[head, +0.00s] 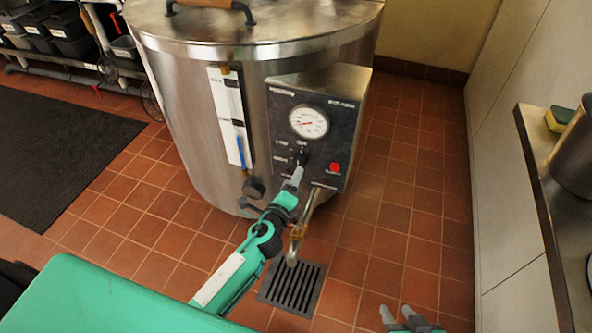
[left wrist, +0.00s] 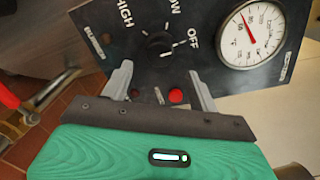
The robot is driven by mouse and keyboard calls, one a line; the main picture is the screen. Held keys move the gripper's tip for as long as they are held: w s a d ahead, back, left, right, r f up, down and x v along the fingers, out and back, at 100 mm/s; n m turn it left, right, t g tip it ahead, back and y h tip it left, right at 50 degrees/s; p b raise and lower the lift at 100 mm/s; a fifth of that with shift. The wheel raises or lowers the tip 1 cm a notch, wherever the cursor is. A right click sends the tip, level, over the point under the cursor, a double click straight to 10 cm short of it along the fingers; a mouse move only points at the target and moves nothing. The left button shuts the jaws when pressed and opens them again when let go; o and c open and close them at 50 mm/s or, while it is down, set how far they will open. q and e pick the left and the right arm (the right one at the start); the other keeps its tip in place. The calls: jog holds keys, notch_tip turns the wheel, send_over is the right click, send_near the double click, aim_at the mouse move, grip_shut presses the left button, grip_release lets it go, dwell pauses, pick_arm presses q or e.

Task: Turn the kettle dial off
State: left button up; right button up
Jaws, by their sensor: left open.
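The kettle (head: 215,110) is a large steel drum with a dark control panel (head: 339,125) on its front. The black dial (head: 301,155) sits on this panel below the gauge. In the left wrist view the dial (left wrist: 158,45) shows HIGH, OW and OFF labels around it, and a pale mark on its right side points toward OFF. My left gripper (left wrist: 161,71) is open and empty, its two fingers apart just below the dial. In the head view my left gripper (head: 297,176) is at the panel's lower left, partly over it. My right gripper (head: 396,310) is at the bottom edge, fingers apart.
A round gauge (head: 309,121) and a red button (head: 335,167) are on the panel. A spigot (head: 299,235) hangs below it over a floor drain (head: 292,287). A steel counter (head: 548,200) with a pot (head: 577,150) stands at right. Tiled floor between is clear.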

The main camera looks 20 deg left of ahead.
pick_arm(q)
jog(key=s, duration=0.7)
jog(key=shift+s+r, duration=0.15)
dwell(0.3)
